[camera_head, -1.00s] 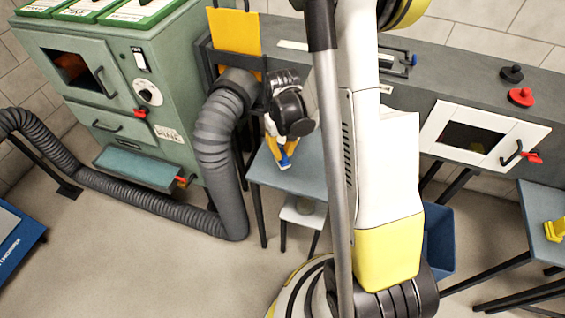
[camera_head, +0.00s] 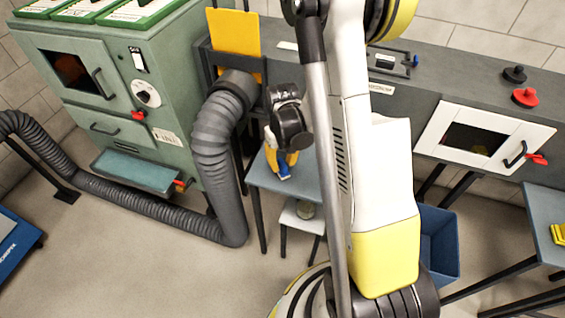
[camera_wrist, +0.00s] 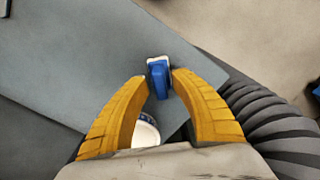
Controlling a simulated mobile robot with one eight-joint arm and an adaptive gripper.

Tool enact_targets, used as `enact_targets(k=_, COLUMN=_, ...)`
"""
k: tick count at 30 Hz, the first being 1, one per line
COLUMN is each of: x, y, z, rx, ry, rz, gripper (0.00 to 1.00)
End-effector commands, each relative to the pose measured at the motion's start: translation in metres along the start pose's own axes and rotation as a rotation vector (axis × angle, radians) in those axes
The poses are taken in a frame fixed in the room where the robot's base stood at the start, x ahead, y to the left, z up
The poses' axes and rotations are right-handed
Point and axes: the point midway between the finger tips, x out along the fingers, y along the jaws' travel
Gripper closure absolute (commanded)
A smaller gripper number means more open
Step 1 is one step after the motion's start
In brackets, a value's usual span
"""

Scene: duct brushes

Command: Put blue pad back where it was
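The blue pad (camera_wrist: 159,80) has a pale edge and sits between my gripper's yellow fingertips in the wrist view. My gripper (camera_wrist: 160,77) looks closed on it, with a finger against each side. In the head view the blue pad (camera_head: 284,172) shows at the tips of my gripper (camera_head: 283,160), over the small blue-grey table (camera_head: 309,172). I cannot tell whether the pad touches the tabletop. My gripper's body and arm hide part of the table.
A thick grey hose (camera_head: 213,140) runs close left of the table, beside the green cabinet (camera_head: 155,75). A low stool (camera_head: 303,222) stands by the table. A blue bin (camera_head: 440,245) is right of my arm. A white round object (camera_wrist: 146,132) shows below the fingers.

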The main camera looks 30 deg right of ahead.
Motion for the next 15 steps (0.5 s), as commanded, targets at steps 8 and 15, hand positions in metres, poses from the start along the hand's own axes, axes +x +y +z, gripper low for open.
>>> enact_targets(k=8, x=-0.025, y=0.000, z=0.000, rx=0.000, ry=0.000, rz=0.000, gripper=0.70)
enact_targets(k=15, x=-0.082, y=0.000, z=0.000, rx=0.000, ry=0.000, rz=0.000, gripper=0.70)
